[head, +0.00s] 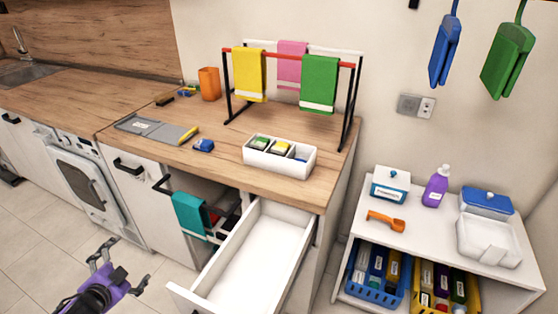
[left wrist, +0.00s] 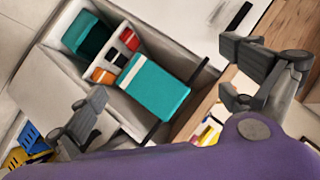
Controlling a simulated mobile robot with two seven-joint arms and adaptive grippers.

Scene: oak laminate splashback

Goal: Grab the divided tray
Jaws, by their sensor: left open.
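The divided tray (head: 270,163) is a white box with compartments near the front edge of the wooden counter in the head view. It holds a green and a yellow item, with something blue at its right end. My left gripper (head: 127,262) is open and empty over the floor, lower left of the tray and well apart from it. Its spread fingers also show in the left wrist view (left wrist: 160,78). I cannot clearly make out the tray in that view. My right gripper is not in view.
An open, empty white drawer (head: 248,262) juts out below the tray. A teal towel (head: 190,214) hangs beside it. A drying rack (head: 228,90) with towels stands behind the tray. A grey mat (head: 165,129) and blue item (head: 204,145) lie left. A white shelf unit (head: 425,235) stands right.

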